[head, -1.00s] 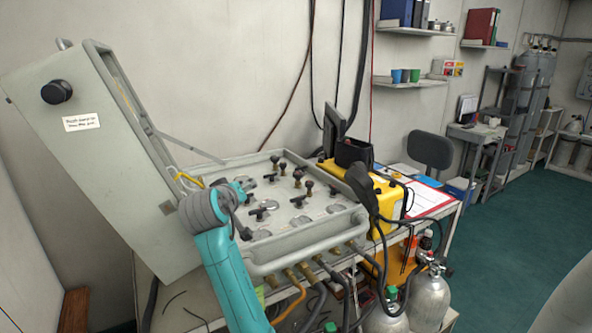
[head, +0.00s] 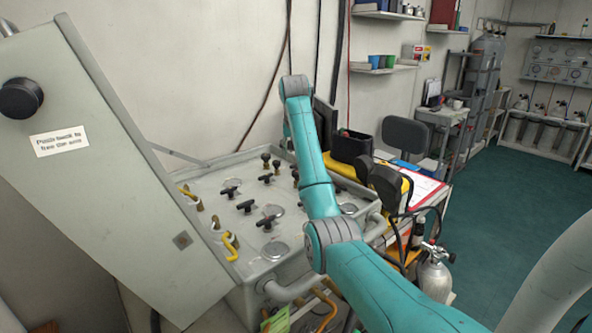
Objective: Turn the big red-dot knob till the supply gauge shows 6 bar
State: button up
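The grey air panel (head: 215,180) lies in an open case, with its lid raised at the left. Several black T-handles, one of them near the front (head: 267,221), and small dark round knobs (head: 276,165) stand on it. I cannot make out a red dot on any knob. Round gauge faces, one at the front (head: 275,251), are seen too flat to read. My teal arm crosses the panel's right part and hides some of it.
The raised lid (head: 95,170) with a black knob and a label fills the left. Yellow handles (head: 231,243) stick up at the panel's left. A yellow case (head: 363,182), a clipboard and a gas cylinder (head: 433,280) are to the right. Green floor is open beyond.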

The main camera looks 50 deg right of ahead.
jog(key=x, duration=0.9)
jog(key=shift+f, duration=0.2)
jog(key=c, duration=1.1)
